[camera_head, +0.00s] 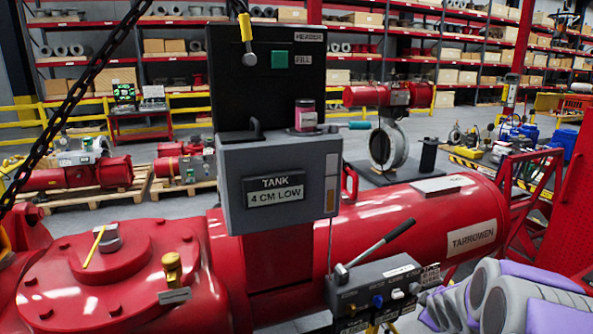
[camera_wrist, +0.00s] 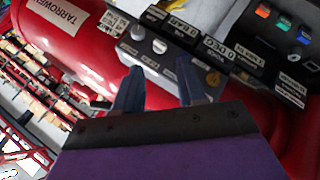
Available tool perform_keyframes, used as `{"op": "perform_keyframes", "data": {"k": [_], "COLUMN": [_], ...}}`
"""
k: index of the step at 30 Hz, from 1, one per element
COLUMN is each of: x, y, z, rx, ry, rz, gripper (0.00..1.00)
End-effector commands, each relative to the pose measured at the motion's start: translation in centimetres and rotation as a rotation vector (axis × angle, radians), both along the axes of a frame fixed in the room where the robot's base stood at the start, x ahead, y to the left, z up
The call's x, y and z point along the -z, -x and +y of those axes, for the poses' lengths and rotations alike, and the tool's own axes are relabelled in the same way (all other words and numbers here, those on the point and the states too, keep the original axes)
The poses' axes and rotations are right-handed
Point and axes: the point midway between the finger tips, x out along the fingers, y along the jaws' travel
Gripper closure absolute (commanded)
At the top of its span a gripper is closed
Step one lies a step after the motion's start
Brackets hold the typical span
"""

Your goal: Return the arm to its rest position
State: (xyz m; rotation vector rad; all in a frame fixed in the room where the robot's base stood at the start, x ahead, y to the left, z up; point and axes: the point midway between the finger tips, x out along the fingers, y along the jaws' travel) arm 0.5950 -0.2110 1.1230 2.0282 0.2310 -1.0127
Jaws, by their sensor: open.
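My gripper (camera_wrist: 158,75) shows in the wrist view with its two blue-grey fingers apart and nothing between them. Beyond the fingertips is a grey control box with knobs (camera_wrist: 160,46) on the red actuator; I cannot tell whether the fingers touch it. In the head view my grey and purple arm (camera_head: 510,298) is at the lower right, beside the control box with the lever (camera_head: 372,284). The gripper's fingers cannot be made out there. The red actuator cylinder (camera_head: 400,222) carries a TARROWEN label.
A grey box with a TANK 4 CM LOW sign (camera_head: 275,188) stands in the middle, with a pink-labelled jar (camera_head: 305,117) on top. A dark chain (camera_head: 75,95) hangs at left. A red mesh panel (camera_head: 575,200) stands at the right edge. Floor is open behind the actuator.

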Motion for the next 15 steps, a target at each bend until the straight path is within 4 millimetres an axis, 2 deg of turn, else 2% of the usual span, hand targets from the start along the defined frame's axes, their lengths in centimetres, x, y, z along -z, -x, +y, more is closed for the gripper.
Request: {"op": "perform_keyframes", "data": {"k": [1,8,15], "x": [-1.0,-3.4,-4.8], "y": [1.5,10.0,20.8], "z": [1.2,5.9,11.4], "rx": [0.039,0.255,0.473], "ry": [-0.021,-0.140,-0.263], "rz": [0.028,0.187,0.370], "gripper": [0.60,0.60,0.60]}}
